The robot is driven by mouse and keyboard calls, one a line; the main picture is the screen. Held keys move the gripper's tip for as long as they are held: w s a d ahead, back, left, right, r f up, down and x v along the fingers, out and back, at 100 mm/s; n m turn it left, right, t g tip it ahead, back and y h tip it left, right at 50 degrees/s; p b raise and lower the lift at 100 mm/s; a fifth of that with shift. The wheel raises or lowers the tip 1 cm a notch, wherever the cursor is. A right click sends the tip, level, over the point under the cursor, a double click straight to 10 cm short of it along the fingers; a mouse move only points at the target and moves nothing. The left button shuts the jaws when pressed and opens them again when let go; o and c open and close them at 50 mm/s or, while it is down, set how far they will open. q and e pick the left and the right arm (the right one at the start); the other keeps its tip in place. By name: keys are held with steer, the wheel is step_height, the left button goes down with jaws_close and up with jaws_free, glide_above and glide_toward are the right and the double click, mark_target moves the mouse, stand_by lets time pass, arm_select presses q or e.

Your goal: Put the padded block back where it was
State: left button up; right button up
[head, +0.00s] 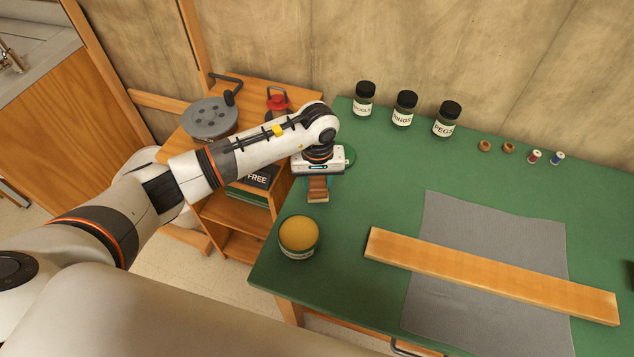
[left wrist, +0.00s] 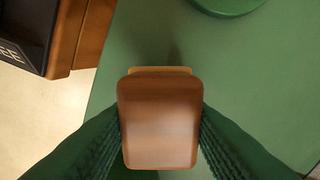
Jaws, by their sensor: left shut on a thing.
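The padded block (left wrist: 160,120) is a brown piece with rounded corners, held between the two green ridged fingers of my left gripper (left wrist: 160,140) in the left wrist view. In the head view the block (head: 318,188) shows below the gripper (head: 318,180), near the left edge of the green table. A strip of lighter wood shows at the block's far end. I cannot tell whether the block touches the table top. My right gripper is not in view.
An open tin (head: 299,236) with yellow contents stands near the table's front left corner. A green disc (head: 346,158) lies beside the gripper. Three labelled jars (head: 405,110) stand at the back. A plank (head: 490,275) lies across a grey cloth (head: 470,225). A wooden shelf (head: 245,211) adjoins the left.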

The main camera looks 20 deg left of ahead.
mark_target(318, 180)
arm_select(q)
steer(key=shift+f, duration=0.9)
steer(key=o, duration=0.9)
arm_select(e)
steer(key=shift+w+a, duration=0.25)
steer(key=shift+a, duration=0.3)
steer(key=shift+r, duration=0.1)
arm_select(q)
steer(key=shift+r, duration=0.3)
step_height(318, 180, up, 10)
steer(key=b, duration=0.2)
steer(key=shift+r+b, duration=0.2)
steer(key=shift+b, duration=0.2)
steer(key=shift+r, duration=0.65)
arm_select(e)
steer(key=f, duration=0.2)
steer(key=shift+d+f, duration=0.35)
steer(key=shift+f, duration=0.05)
